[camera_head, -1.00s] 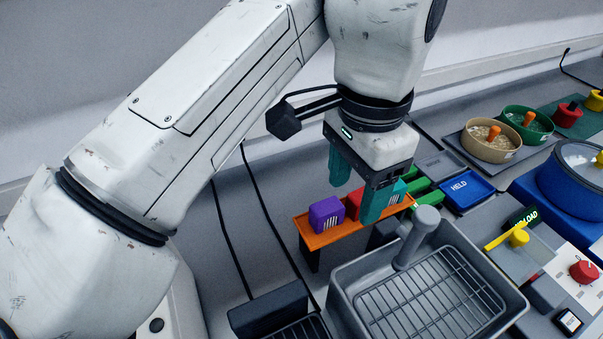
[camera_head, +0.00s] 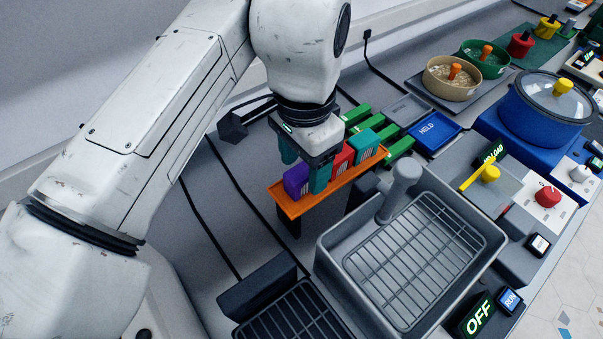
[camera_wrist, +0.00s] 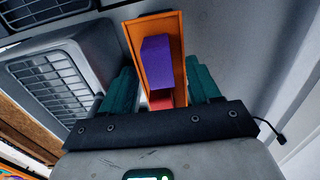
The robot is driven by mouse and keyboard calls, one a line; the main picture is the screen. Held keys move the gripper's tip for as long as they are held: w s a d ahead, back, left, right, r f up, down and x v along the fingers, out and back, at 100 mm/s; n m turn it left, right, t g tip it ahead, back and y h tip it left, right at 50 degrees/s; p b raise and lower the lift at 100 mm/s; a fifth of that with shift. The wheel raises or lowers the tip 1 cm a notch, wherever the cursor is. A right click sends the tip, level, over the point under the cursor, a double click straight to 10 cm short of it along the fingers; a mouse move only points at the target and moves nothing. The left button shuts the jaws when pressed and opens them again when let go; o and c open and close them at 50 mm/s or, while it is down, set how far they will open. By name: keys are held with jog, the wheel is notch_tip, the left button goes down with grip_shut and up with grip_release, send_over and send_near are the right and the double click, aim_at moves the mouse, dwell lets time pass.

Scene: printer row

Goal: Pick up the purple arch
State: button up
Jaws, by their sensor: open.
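The purple arch (camera_head: 295,181) stands at the left end of an orange shelf (camera_head: 316,197), with a red piece (camera_head: 342,157) and a teal piece (camera_head: 363,146) to its right. My gripper (camera_head: 303,168) has teal fingers and is open. In the head view one finger is behind the shelf row and the other in front, close to the purple arch. In the wrist view the purple arch (camera_wrist: 157,62) lies in the orange tray, ahead of the fingers and between their lines. I cannot tell whether a finger touches it.
A grey basin with a wire rack (camera_head: 330,262) stands in front of the shelf. Green bars (camera_head: 400,147) and a blue HELD tray (camera_head: 434,134) lie to the right. A blue pot (camera_head: 541,115) and two bowls stand farther right. Black cables run along the left.

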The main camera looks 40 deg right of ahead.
jog(key=shift+f, duration=1.2)
jog(key=shift+c, duration=0.4)
jog(key=c, duration=1)
jog(key=shift+o, duration=0.2)
jog(key=shift+r, duration=0.1)
